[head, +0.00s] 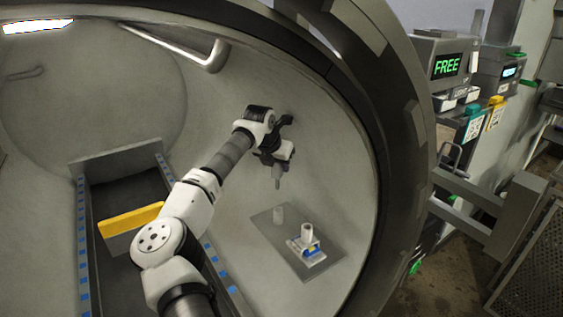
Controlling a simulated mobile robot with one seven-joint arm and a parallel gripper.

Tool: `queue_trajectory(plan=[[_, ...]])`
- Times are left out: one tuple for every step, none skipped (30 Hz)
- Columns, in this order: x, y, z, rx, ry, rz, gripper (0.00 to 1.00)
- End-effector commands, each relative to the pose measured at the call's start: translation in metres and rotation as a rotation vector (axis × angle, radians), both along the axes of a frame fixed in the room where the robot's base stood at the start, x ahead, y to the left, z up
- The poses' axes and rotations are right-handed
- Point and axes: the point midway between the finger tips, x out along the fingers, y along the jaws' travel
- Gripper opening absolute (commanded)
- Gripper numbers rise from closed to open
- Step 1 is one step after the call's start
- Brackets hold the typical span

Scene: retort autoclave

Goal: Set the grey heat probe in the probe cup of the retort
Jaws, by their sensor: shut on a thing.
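My gripper (276,164) is inside the retort (230,95), pointing down, and is shut on the grey heat probe (277,181). The probe is small and slim in this view and hangs below the fingers, roughly upright. Below and to the right, a pale upright cylinder, which looks like the probe cup (307,231), stands on a flat grey plate (270,235). The probe is above the plate and apart from the cup. The inside of the cup is too small to make out.
A base with blue and yellow parts (310,252) is at the cup's foot. A short grey shape (278,214), cylinder or shadow, is on the plate. A yellow bar (131,219) crosses the dark channel at left. The retort's thick rim (405,130) curves at right.

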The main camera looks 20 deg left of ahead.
Motion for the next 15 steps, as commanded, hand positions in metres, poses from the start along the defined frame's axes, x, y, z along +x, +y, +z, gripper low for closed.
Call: queue_trajectory(plan=[[0.001, -0.001, -0.001, 0.0, -0.002, -0.002, 0.03], [0.001, -0.001, -0.002, 0.0, -0.002, -0.003, 0.03], [0.0, -0.001, -0.003, 0.0, -0.002, -0.003, 0.03], [0.0, -0.001, -0.004, 0.0, -0.001, -0.003, 0.03], [0.001, -0.001, -0.006, 0.0, -0.001, -0.003, 0.03], [0.0, -0.001, -0.008, 0.0, -0.001, -0.003, 0.03], [0.0, -0.001, -0.01, 0.0, -0.001, -0.003, 0.03], [0.0, -0.001, -0.011, 0.0, -0.001, -0.003, 0.03], [0.0, -0.001, -0.014, 0.0, -0.001, -0.003, 0.03], [0.0, -0.001, -0.016, 0.0, -0.001, -0.003, 0.03], [0.0, -0.001, -0.018, 0.0, -0.001, -0.003, 0.03], [0.0, -0.001, -0.021, 0.0, -0.001, -0.003, 0.03], [0.0, -0.001, -0.023, 0.0, -0.001, -0.003, 0.03], [0.0, -0.001, -0.025, 0.0, -0.001, -0.003, 0.03], [0.0, -0.001, -0.028, 0.0, -0.001, -0.003, 0.03]])
